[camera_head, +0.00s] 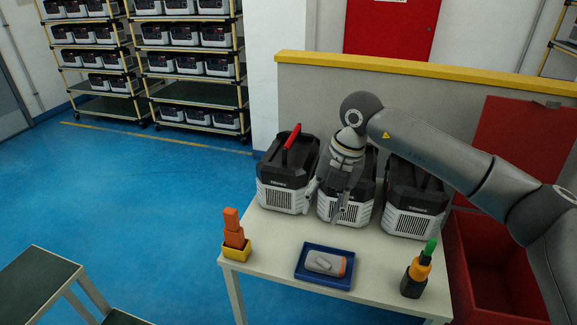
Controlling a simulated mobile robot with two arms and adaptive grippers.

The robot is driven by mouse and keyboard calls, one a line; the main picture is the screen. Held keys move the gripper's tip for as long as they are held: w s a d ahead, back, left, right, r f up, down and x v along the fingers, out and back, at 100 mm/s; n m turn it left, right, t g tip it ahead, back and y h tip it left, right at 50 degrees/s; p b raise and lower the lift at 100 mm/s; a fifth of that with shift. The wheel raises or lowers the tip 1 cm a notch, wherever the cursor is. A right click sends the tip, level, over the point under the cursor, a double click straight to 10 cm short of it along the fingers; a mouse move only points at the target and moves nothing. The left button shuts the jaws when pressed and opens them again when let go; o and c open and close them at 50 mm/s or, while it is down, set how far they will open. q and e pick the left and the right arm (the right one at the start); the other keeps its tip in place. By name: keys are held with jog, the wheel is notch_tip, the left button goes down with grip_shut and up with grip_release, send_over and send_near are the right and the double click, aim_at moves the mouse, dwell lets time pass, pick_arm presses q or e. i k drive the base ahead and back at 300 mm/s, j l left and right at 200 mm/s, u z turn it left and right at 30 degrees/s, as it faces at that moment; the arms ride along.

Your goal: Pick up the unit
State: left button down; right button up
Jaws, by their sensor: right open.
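Three black-and-white units stand side by side on a pale table (270,232). The left unit (283,197) has a raised red handle. The middle unit (361,208) is partly hidden behind my right gripper, and its top is mostly covered. The right unit (414,211) has a black top and is partly covered by my right arm. My right gripper (326,203) is open, pointing down at the front of the middle unit, near the gap to the left unit. I cannot tell whether it touches a unit. My left gripper is out of view.
A blue tray (322,283) with a grey-and-orange device (326,263), a yellow bin (236,251) with orange blocks, and a dark holder (412,287) line the table's front. A yellow-topped partition (420,68) stands behind. A red bin (490,265) is at right. Racks (190,92) hold more units.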

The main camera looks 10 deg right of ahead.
aim_at(280, 188)
jog(key=i, duration=1.5)
